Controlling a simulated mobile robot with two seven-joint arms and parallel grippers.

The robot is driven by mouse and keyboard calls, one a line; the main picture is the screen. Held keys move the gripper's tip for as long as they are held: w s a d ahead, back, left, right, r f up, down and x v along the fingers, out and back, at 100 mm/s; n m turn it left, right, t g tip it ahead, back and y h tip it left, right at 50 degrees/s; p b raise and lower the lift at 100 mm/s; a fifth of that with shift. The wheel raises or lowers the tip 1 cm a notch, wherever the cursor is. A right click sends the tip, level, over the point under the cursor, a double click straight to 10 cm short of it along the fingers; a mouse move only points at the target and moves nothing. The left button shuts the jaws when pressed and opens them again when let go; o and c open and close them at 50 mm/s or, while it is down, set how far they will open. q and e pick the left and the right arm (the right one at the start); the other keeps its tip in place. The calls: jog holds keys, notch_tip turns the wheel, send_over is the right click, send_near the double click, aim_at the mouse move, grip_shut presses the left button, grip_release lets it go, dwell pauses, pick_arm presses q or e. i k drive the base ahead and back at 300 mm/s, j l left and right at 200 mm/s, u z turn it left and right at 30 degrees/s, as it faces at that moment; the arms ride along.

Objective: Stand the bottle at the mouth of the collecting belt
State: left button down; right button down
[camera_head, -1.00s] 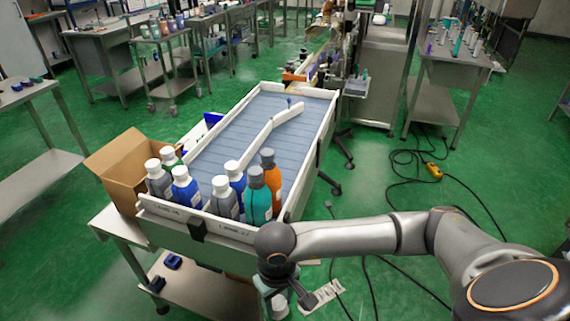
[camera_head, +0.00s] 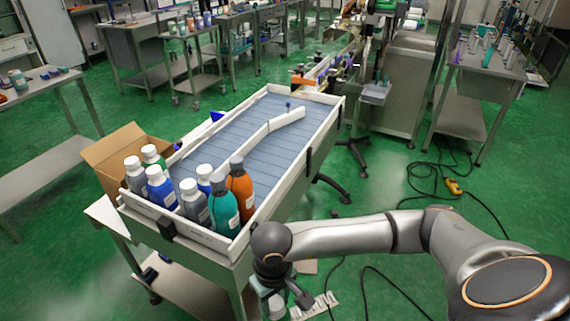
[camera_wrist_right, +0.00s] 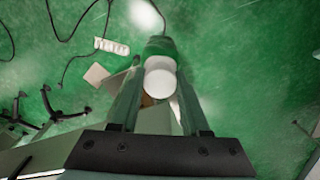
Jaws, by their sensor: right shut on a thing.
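A bottle with a white cap (camera_head: 277,306) is in my right gripper (camera_head: 288,300), low beside the near right corner of the belt table, at the bottom of the head view. The collecting belt (camera_head: 245,130) is a blue-grey slatted surface with white side rails and a white angled guide (camera_head: 270,127). Several capped bottles, including a teal one (camera_head: 224,211) and an orange one (camera_head: 240,188), stand upright at its near end. My left gripper is out of view.
An open cardboard box (camera_head: 118,152) stands left of the belt. A narrow conveyor line (camera_head: 335,65) lies beyond its far end. Cables and a yellow plug box (camera_head: 453,187) lie on the green floor at right. The belt's middle is clear.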

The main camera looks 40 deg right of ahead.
aim_at(293, 105)
jog(key=l+u, duration=0.15)
jog(key=l, duration=0.35)
jog(key=k+l+u, duration=0.2)
jog(key=l, duration=0.3)
jog(key=l+u, duration=0.15)
jog(key=l, duration=0.35)
jog(key=l+u, duration=0.2)
jog(key=l, duration=0.55)
jog(key=l+u, duration=0.25)
jog(key=l, duration=0.55)
jog(key=k+l+u, duration=0.2)
jog(key=l, duration=1.15)
jog(key=k+l+u, duration=0.15)
jog(key=l, duration=1)
jog(key=k+u, duration=0.05)
